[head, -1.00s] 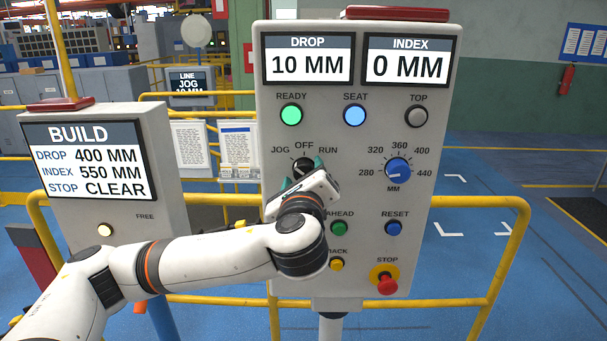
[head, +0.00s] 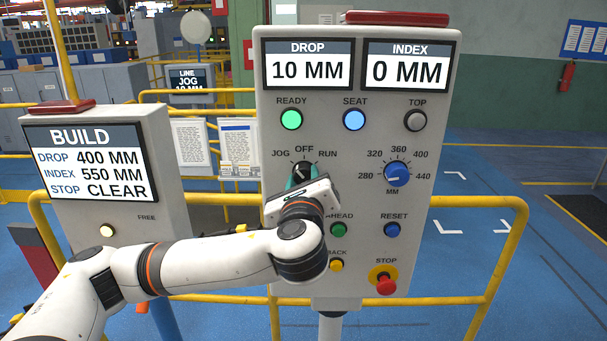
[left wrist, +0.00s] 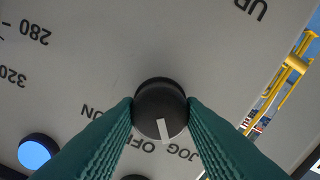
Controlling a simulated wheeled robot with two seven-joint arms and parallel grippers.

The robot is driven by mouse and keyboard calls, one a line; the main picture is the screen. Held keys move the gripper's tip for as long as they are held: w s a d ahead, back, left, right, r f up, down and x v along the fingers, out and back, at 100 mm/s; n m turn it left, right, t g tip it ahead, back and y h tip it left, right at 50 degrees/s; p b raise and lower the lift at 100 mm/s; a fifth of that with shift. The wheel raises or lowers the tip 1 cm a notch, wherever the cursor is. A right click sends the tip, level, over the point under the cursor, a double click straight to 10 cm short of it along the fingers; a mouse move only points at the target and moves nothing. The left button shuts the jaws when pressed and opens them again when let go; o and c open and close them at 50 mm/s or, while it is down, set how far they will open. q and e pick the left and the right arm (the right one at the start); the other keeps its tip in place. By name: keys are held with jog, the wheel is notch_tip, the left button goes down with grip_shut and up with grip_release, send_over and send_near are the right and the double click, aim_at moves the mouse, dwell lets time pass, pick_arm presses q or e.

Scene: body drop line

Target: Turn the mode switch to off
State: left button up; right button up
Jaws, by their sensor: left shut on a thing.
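The mode switch (head: 303,169) is a round black knob on the grey control panel, below the labels JOG, OFF and RUN. My left gripper (head: 301,177) is in front of it, with its teal fingers shut on the knob's two sides. In the left wrist view the knob (left wrist: 158,100) sits between the ribbed fingertips. Its white mark (left wrist: 163,130) points between the OFF and JOG lettering, which appears upside down there. My gripper body hides part of the panel below the switch. My right gripper is not in view.
A blue MM dial (head: 398,174) is right of the switch. The AHEAD button (head: 338,230), yellow button (head: 337,265), RESET button (head: 393,229) and red STOP button (head: 387,285) are below. A BUILD panel (head: 150,190) stands left. Yellow railings (head: 480,202) run around the panel.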

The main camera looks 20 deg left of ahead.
pick_arm(q)
jog(key=m+p, duration=0.4)
jog(key=m, duration=0.1)
jog(key=shift+r+p, duration=0.15)
jog(key=shift+p, duration=0.2)
jog(key=shift+m+p, duration=0.85)
jog(key=shift+m, duration=0.15)
jog(key=shift+f+m+p, duration=0.2)
jog(key=shift+m+p, duration=0.15)
jog(key=shift+m, duration=0.05)
jog(key=o, duration=1)
jog(key=shift+b+v, duration=2.55)
jog(key=shift+v, duration=3.5)
